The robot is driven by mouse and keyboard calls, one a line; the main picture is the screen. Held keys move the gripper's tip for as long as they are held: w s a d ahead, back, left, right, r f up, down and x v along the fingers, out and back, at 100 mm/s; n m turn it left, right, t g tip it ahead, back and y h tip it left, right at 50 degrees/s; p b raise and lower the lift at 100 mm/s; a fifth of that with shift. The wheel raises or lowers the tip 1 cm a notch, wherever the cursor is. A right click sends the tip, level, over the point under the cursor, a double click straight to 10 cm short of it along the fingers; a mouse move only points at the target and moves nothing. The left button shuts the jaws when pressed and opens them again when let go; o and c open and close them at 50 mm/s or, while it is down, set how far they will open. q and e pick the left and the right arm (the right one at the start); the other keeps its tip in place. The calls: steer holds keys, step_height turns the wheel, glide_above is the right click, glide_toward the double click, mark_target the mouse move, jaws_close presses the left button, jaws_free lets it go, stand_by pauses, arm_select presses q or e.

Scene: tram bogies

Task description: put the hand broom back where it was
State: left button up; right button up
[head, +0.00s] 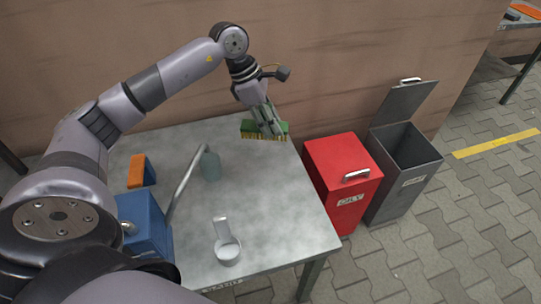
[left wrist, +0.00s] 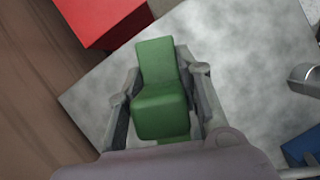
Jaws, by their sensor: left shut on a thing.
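The hand broom (head: 250,131) has a green body with yellowish bristles pointing down. My left gripper (head: 268,124) is shut on it near the back right edge of the grey table (head: 265,190). In the left wrist view the green broom (left wrist: 160,95) sits between the two fingers of the left gripper (left wrist: 162,100). Whether the bristles touch the table top cannot be told. My right gripper is not in view.
A red lidded bin (head: 342,175) and an open grey bin (head: 405,160) stand right of the table. A wall stands behind.

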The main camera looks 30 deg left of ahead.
mark_target(253, 128)
arm_select(q)
step_height(253, 128, down, 12)
steer(key=shift+r+b, duration=0.2)
steer(key=shift+b, duration=0.35)
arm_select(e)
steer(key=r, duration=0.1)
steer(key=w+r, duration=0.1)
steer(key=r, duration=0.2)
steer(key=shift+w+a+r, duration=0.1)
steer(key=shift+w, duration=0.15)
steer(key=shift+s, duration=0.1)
arm_select(q)
steer(key=o, duration=1.1)
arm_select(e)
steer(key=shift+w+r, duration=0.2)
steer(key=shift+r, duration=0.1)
arm_select(q)
steer(key=p+v, duration=0.1)
steer(key=v, duration=1.1)
steer(key=shift+s+r, duration=0.1)
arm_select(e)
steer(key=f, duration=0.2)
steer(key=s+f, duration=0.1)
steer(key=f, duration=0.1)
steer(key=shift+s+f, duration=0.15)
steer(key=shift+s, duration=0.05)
